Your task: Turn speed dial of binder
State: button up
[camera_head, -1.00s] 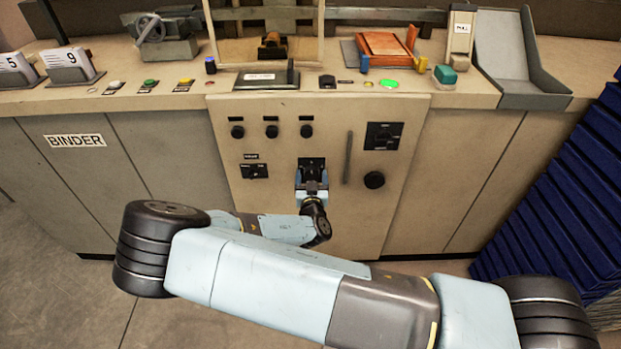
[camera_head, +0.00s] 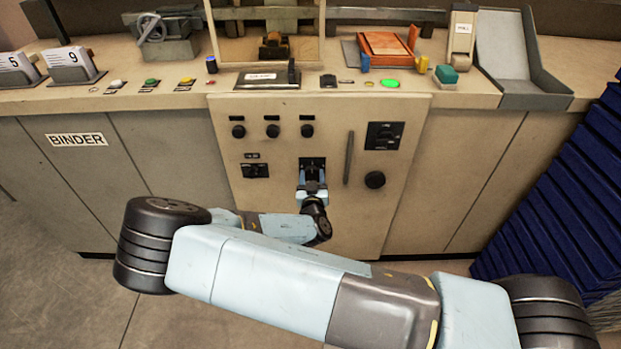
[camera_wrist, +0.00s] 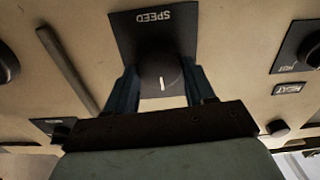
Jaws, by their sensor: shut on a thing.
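The speed dial is a round black knob (camera_wrist: 160,75) with a white pointer line, on a black plate (camera_wrist: 153,22) marked SPEED, upside down in the wrist view. The plate also shows on the binder's front panel (camera_head: 235,205) in the head view. My gripper (camera_wrist: 162,88) is shut on the dial, one finger on each side of the knob. In the head view my gripper (camera_head: 312,180) reaches the panel below the row of small knobs and hides the dial.
Beside it on the panel are a vertical handle (camera_head: 348,158), a round black knob (camera_head: 375,180), a switch plate (camera_head: 384,136) and another plate (camera_head: 255,171). Above is the worktop with a lit green button (camera_head: 390,83). Blue stacked crates (camera_head: 560,190) stand at the right.

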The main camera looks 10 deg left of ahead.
jog(key=n, duration=0.5)
jog(key=shift+a+n, duration=0.2)
jog(key=shift+n, duration=0.2)
jog(key=n, duration=0.5)
jog(key=shift+a+f, duration=0.1)
jog(key=shift+f, duration=0.05)
jog(key=shift+s+n, duration=0.1)
jog(key=shift+n, duration=0.3)
jog(key=o, duration=1)
jog(key=v, duration=1.3)
jog(key=shift+s+d, duration=0.2)
jog(key=shift+s, duration=0.1)
